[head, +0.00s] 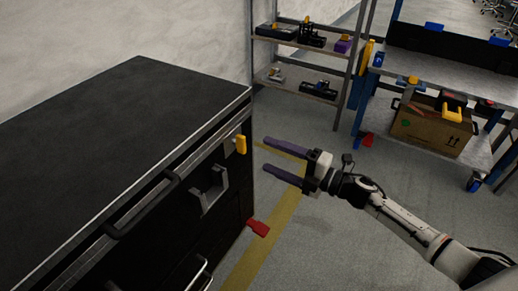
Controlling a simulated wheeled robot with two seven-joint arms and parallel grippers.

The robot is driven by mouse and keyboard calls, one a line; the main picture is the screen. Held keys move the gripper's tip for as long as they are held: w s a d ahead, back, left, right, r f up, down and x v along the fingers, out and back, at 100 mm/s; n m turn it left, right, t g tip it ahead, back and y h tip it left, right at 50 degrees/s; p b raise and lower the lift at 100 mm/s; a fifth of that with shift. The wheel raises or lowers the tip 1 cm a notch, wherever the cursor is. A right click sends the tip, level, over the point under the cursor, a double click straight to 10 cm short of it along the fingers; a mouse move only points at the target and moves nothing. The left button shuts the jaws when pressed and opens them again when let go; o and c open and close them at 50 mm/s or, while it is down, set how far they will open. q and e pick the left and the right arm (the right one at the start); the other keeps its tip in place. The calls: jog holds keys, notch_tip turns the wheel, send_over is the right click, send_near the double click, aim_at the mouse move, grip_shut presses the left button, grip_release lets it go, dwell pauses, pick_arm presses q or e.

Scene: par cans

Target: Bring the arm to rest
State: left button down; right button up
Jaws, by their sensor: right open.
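My right gripper (284,162) is open and empty, with its two purple fingers apart and pointing left. It is in the air over the grey floor, just right of a black cabinet (130,110). A gap shows between the fingertips and the cabinet's side. My right arm (405,217) reaches in from the lower right corner. My left gripper is not in the head view.
The cabinet has handles, a yellow part (241,145) and a red part (258,228) at its edge. A metal shelf (300,87) stands behind. A workbench (450,75) with a cardboard box (432,128) is at the back right. The floor between is clear.

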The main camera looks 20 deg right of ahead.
jog(key=shift+v, duration=0.95)
jog(key=shift+a, duration=0.1)
